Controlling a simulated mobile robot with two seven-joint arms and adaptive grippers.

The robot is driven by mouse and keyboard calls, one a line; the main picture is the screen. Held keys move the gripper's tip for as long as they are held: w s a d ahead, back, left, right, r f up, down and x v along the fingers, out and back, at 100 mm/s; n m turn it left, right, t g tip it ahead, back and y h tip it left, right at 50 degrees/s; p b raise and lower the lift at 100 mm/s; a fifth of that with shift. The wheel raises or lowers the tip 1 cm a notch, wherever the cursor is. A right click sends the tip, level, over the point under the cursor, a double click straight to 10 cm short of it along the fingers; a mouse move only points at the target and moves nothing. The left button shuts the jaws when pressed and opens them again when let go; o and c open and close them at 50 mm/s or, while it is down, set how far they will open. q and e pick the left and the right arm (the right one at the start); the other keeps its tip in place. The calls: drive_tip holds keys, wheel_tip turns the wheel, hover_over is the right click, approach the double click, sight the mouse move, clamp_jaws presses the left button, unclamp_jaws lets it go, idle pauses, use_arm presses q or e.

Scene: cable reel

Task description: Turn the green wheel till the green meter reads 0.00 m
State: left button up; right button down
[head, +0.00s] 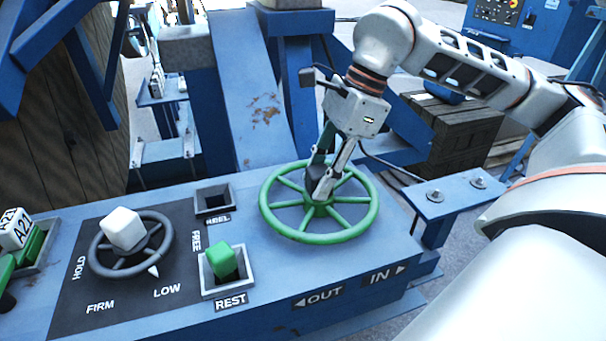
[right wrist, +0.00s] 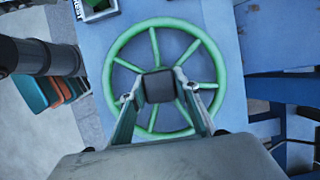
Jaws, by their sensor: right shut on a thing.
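The green wheel (head: 372,212) lies flat on top of the blue console, a spoked ring with a dark block-shaped handle (right wrist: 157,86) at its middle. The words OUT and IN with arrows stand on the console in front of it. My right gripper (head: 318,190) reaches down from above and is shut on the dark handle. In the right wrist view its two fingers press the handle from both sides, with the green rim (right wrist: 224,75) around them. I see no green meter reading in these frames. My left gripper is not in view.
Left of the wheel are a green block (head: 222,262) in the REST socket, an empty socket (head: 213,197) behind it, and a dark dial (head: 130,262) with a white cube (head: 123,228). A blue bracket (head: 452,195) juts out at right. Blue frames stand behind.

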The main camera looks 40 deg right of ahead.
drive_tip(key=shift+w+r, duration=0.1)
idle(0.4)
drive_tip(key=c, duration=1.5)
unclamp_jaws()
drive_tip(key=v, duration=1.2)
